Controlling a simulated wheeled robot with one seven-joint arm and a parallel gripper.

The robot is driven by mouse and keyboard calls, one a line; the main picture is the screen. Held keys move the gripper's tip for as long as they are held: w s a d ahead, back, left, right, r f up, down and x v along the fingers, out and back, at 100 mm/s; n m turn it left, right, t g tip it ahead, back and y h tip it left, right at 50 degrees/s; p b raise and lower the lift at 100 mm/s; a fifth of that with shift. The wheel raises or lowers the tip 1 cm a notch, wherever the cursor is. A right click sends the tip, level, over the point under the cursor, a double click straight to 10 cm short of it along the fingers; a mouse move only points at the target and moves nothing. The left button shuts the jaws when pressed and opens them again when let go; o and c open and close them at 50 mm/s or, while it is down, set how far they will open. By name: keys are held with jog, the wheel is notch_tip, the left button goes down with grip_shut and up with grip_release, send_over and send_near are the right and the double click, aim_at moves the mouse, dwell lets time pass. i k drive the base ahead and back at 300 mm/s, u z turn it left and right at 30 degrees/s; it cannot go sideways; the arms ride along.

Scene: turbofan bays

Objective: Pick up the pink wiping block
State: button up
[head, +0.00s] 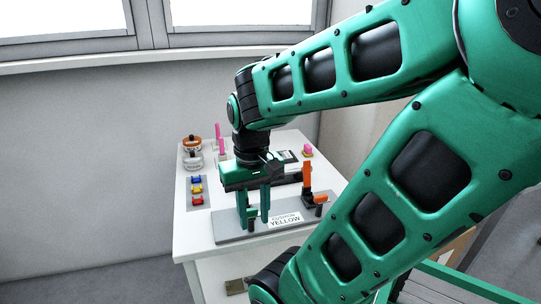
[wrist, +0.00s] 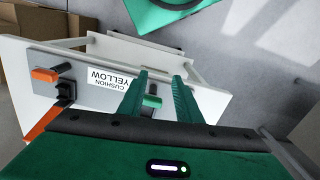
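A small pink block with some yellow on it (head: 307,151) sits at the back right of the white table in the head view. A taller, thin pink thing (head: 219,141) stands at the back left; I cannot tell for sure which is the wiping block. My gripper (head: 254,217) points down over the grey board, left of and in front of the small pink block and apart from it. Its two fingers are spread in the wrist view (wrist: 160,76). A green piece (wrist: 152,101) shows between them, seemingly not gripped. No pink shows in the wrist view.
The grey board (head: 235,233) bears a sign reading "CUSHION YELLOW" (head: 285,220) and an upright orange part (head: 307,180). A tray with red, yellow and blue pieces (head: 196,190) and ring-shaped items (head: 192,143) lie on the left. A wall stands behind the table.

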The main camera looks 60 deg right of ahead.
aim_at(307, 152)
jog(key=u, duration=0.2)
jog(key=k, duration=1.8)
jog(key=z, duration=0.65)
jog(key=i, duration=1.5)
